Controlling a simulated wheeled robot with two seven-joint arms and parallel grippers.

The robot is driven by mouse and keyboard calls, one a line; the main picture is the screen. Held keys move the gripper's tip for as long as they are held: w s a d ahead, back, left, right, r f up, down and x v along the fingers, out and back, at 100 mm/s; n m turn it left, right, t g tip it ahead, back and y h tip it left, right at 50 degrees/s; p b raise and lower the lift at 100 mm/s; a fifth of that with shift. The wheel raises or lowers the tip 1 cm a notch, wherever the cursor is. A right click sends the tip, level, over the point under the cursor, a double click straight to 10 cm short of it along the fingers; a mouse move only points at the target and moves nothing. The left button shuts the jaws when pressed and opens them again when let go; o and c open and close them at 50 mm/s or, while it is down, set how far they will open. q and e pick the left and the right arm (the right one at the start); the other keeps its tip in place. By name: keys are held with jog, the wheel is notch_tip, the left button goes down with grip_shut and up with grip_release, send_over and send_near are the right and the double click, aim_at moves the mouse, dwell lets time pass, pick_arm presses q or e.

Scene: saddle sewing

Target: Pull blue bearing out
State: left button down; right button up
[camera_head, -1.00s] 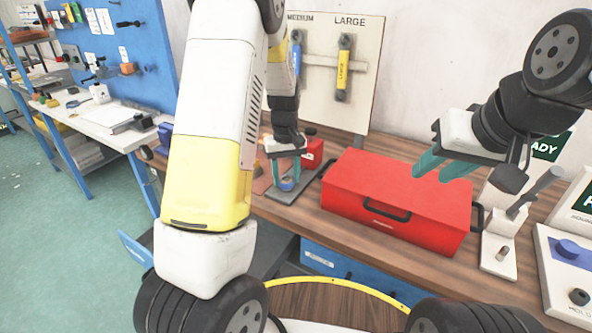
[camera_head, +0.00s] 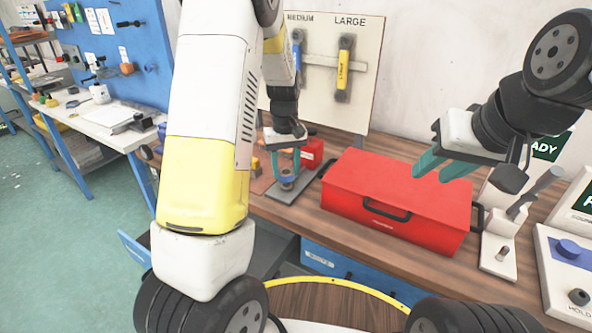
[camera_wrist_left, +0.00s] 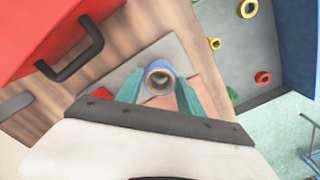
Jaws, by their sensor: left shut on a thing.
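The blue bearing (camera_wrist_left: 160,67) is a short ring with a blue wall and an orange-brown inner rim. In the left wrist view it sits between the teal fingers of my left gripper (camera_wrist_left: 160,88), which is shut on it. In the head view my left gripper (camera_head: 286,165) points down and holds the bearing (camera_head: 287,178) over a small stand on a grey plate (camera_head: 297,190). The fingers partly hide it, so I cannot tell if it is fully clear of the stand. My right gripper (camera_head: 432,169) is open and empty above the red toolbox.
The red toolbox (camera_head: 395,195) with dark handles stands right of the plate on the wooden bench (camera_head: 330,229). A small red block (camera_head: 312,153) is behind the plate. A grey fixture (camera_head: 498,255) is at the right.

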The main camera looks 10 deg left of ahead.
pick_arm(q)
jog(key=shift+r, duration=0.4)
jog(key=shift+r, duration=1.95)
jog(key=shift+s+f, duration=0.1)
